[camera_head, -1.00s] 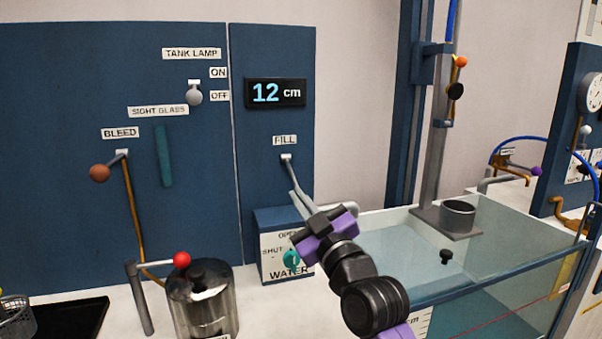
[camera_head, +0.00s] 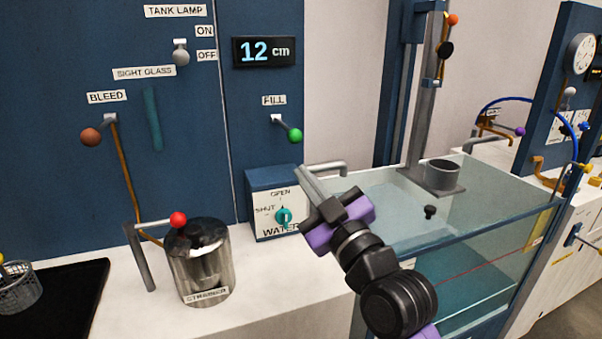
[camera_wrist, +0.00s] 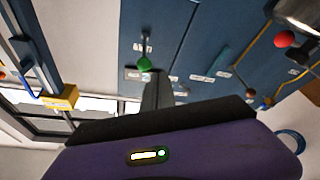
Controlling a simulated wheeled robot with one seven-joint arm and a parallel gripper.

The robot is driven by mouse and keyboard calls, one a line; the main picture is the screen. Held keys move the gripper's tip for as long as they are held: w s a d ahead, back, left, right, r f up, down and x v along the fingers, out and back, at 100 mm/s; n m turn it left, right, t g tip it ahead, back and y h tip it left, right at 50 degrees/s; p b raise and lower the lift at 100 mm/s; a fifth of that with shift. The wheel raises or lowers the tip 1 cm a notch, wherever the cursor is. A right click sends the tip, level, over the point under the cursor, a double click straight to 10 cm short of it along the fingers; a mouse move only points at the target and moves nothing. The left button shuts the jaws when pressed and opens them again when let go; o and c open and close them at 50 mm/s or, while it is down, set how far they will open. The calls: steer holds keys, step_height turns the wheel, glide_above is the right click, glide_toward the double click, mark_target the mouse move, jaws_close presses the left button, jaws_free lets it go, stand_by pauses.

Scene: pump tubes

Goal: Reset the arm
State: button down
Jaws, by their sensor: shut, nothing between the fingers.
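My gripper (camera_head: 308,178) is shut and empty, with its fingers together. In the head view it hangs in front of the water box, at the left end of the glass tank, pointing up and left. In the wrist view its closed fingers (camera_wrist: 157,90) point toward the blue panel. The green-knobbed fill lever (camera_head: 294,135) is on the panel just above and left of the fingertips, apart from them in the head view. The green knob (camera_wrist: 145,64) also shows beyond the fingers in the wrist view.
The water box (camera_head: 262,205) with its teal dial is close to my gripper. A steel strainer (camera_head: 200,270) and a red-knobbed lever (camera_head: 178,219) stand on the counter at left. The glass tank (camera_head: 480,217) lies right. The display (camera_head: 264,51) reads 12 cm. Counter front is clear.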

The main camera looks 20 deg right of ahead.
steer(key=shift+r, duration=0.1)
stand_by(0.4)
steer(key=s+f+m+g+h+p, duration=0.1)
steer(key=s+f, duration=0.5)
steer(key=s, duration=0.9)
steer(key=s+f+m+g+h+p, duration=0.1)
steer(key=s+f+m+g+p, duration=0.2)
steer(key=s+f, duration=0.4)
steer(key=s+d+f+m+g+h+p, duration=0.1)
steer(key=s+f, duration=0.5)
steer(key=s, duration=1.7)
steer(key=m+g+p, duration=0.1)
steer(key=m+p, duration=0.1)
steer(key=shift+f+m, duration=0.3)
steer(key=shift+f, duration=0.1)
steer(key=shift+w, duration=0.1)
